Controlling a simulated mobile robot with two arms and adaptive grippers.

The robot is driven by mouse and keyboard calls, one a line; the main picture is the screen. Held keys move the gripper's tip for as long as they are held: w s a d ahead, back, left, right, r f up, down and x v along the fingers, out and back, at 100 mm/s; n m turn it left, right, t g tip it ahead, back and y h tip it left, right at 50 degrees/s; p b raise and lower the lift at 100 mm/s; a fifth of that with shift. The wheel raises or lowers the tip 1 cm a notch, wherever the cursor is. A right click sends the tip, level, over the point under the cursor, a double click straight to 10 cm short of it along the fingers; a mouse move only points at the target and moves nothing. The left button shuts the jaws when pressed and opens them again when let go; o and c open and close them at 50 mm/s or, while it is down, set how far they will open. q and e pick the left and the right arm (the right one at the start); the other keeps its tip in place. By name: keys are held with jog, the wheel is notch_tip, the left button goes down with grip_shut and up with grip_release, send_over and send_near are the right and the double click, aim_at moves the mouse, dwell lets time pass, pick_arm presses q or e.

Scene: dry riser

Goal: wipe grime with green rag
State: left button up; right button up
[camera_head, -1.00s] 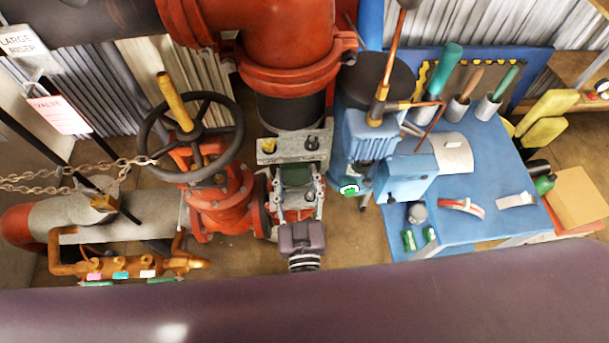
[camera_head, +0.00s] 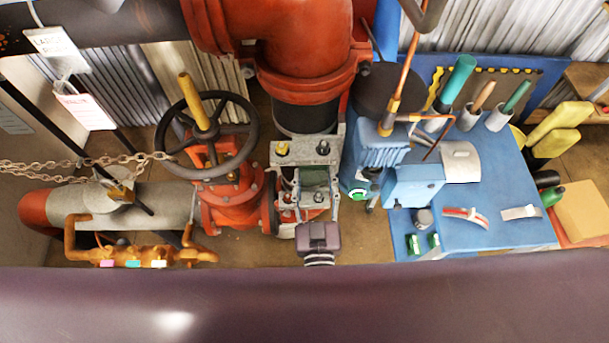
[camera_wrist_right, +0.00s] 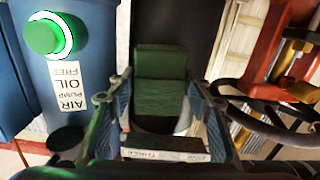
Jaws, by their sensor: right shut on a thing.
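The green rag (camera_head: 315,176) is held between the fingers of my right gripper (camera_head: 314,196), in front of the grey flange at the middle of the head view. In the right wrist view the folded rag (camera_wrist_right: 160,82) stands between the two fingers of the right gripper (camera_wrist_right: 160,105), which is shut on it. A dark pipe surface lies behind the rag in that view. I cannot tell whether the rag touches it. I cannot make out any grime clearly. My left gripper is not in view.
The red valve with its black handwheel (camera_head: 253,125) stands left of the right gripper. A blue pump (camera_head: 376,150) and the blue bench (camera_head: 480,235) with tools stand to the right. A chain (camera_head: 90,165) hangs at the left. The orange-red riser (camera_head: 300,40) rises above.

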jog(key=shift+d, duration=0.2)
jog(key=shift+p, duration=0.3)
jog(key=shift+a, duration=0.25)
jog(key=a, duration=0.3)
jog(key=shift+w+a+r, duration=0.1)
jog(key=shift+a, duration=0.25)
jog(key=s+p, duration=0.1)
jog(key=s, duration=0.5)
